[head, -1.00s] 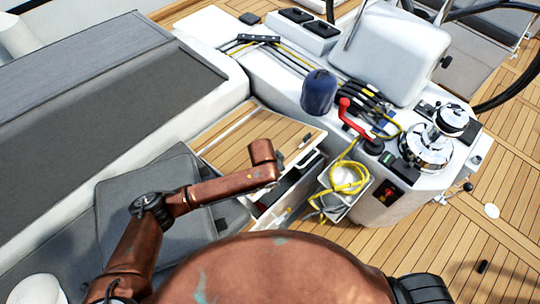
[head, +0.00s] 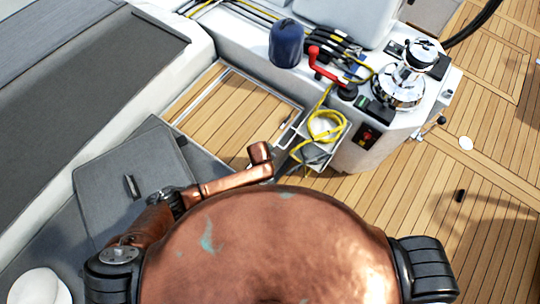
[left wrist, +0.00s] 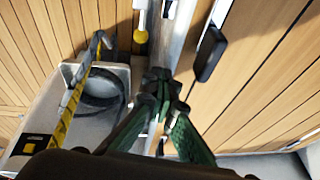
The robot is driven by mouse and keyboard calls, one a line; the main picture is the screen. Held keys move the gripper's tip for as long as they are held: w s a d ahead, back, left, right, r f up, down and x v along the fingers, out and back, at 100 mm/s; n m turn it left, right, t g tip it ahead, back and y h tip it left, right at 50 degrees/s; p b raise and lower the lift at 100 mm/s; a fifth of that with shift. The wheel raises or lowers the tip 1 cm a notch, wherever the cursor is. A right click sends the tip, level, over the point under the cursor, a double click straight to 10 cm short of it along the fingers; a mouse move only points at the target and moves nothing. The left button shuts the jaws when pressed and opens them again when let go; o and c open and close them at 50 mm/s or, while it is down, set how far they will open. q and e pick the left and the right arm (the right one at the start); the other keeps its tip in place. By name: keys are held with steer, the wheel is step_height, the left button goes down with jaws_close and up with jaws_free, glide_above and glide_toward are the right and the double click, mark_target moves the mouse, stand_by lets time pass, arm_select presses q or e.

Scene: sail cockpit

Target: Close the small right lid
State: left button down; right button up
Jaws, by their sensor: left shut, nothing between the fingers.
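The small wooden-slatted lid (head: 235,112) lies to the left of the winch console in the head view. It looks flat in its pale frame, and no opening shows under it. In the left wrist view the lid (left wrist: 265,65) fills the right side, with a black latch (left wrist: 210,54) near its edge. My left gripper (left wrist: 160,82) is shut and empty, over the pale rim beside the lid's edge; whether it touches cannot be told. In the head view my left arm reaches over the lid's near corner, and the fingers are hidden. My right gripper is out of view.
An open pale bin (left wrist: 112,75) with a yellow rope (head: 326,126) adjoins the lid's right edge. A red handle (head: 328,68), blue bag (head: 286,43) and chrome winch (head: 400,85) stand on the console. A grey panel (head: 150,165) lies left.

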arm_select(q)
steer(key=shift+s+a+f+g, duration=0.1)
steer(key=shift+s+f+g, duration=0.2)
steer(key=shift+s+f, duration=0.55)
steer(key=w+v, duration=0.1)
steer(key=v, duration=1.2)
steer(key=shift+w+r, duration=0.2)
steer(key=shift+w, duration=0.1)
steer(key=shift+s, duration=0.1)
